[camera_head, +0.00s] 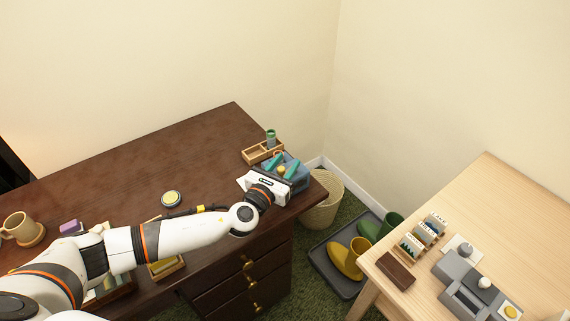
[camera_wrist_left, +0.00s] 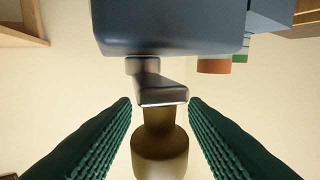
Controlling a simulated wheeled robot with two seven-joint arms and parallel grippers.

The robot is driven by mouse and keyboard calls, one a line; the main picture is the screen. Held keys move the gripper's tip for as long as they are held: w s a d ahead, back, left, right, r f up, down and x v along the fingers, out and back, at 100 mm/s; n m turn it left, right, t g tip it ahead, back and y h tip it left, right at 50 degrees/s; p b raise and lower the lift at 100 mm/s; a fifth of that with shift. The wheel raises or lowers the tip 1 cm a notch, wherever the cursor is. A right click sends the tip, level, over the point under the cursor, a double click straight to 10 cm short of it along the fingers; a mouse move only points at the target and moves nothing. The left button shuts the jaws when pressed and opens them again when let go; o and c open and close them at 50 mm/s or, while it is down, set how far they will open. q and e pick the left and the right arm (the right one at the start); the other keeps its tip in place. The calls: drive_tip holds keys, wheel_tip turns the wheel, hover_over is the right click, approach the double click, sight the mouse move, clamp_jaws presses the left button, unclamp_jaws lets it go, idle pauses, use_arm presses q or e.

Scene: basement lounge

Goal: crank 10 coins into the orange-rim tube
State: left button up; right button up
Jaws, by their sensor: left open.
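A blue-grey machine (camera_head: 297,178) sits at the far right corner of the dark desk, partly hidden by my left arm. Its body also fills the top of the left wrist view (camera_wrist_left: 170,30). A metal crank arm (camera_wrist_left: 160,92) with a brass knob (camera_wrist_left: 160,150) hangs from it in that view. My left gripper (camera_head: 281,166) is open, its green fingers on either side of the knob, with visible gaps (camera_wrist_left: 159,104). An orange-rimmed piece (camera_wrist_left: 214,66), perhaps the orange-rim tube, shows beyond the machine. My right gripper is out of view.
A wooden tray (camera_head: 252,157) with a green tube (camera_head: 271,138) stands behind the machine. A yellow-topped round item (camera_head: 171,198) and a mug (camera_head: 22,228) are on the desk (camera_head: 130,170). A wicker basket (camera_head: 323,205) stands beside it; a light table (camera_head: 500,210) is at right.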

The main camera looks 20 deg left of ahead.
use_arm(q)
clamp_jaws()
idle(0.3)
